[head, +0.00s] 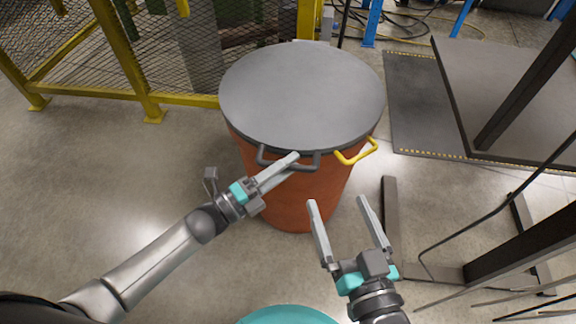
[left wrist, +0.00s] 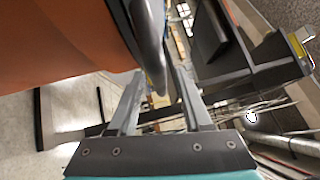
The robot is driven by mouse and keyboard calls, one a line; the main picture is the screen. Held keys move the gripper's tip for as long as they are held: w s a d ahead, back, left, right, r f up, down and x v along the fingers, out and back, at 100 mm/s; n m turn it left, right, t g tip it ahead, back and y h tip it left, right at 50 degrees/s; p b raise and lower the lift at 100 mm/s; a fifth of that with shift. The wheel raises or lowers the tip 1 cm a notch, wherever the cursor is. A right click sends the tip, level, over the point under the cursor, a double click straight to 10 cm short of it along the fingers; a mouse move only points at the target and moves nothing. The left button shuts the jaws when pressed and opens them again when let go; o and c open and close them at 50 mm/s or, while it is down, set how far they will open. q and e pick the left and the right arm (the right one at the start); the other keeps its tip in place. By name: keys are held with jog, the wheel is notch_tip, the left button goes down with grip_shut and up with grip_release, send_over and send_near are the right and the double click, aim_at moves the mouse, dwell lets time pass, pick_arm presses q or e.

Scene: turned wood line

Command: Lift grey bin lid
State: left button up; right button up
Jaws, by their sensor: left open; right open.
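The orange-brown bin (head: 295,200) stands upright on the floor, covered by a flat round grey lid (head: 300,95). A dark grey handle (head: 268,161) is at the lid's front edge, and a yellow handle (head: 357,154) is at the front right. My left gripper (head: 294,162) is open at the grey handle. In the left wrist view the orange bin wall (left wrist: 60,35) is at upper left, and a dark grey bar (left wrist: 148,40) reaches between the open fingers (left wrist: 158,95); contact cannot be told. My right gripper (head: 337,203) is open and empty, in front of the bin's right side.
A yellow-framed mesh fence (head: 150,70) stands behind left. A dark mat (head: 415,105) and a grey panel (head: 500,80) are at right, with a dark metal frame (head: 390,215) nearer. The floor left of the bin is clear.

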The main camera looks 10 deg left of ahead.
pick_arm(q)
jog(key=shift+w+d, duration=0.15)
grip_shut()
dwell(0.4)
dwell(1.0)
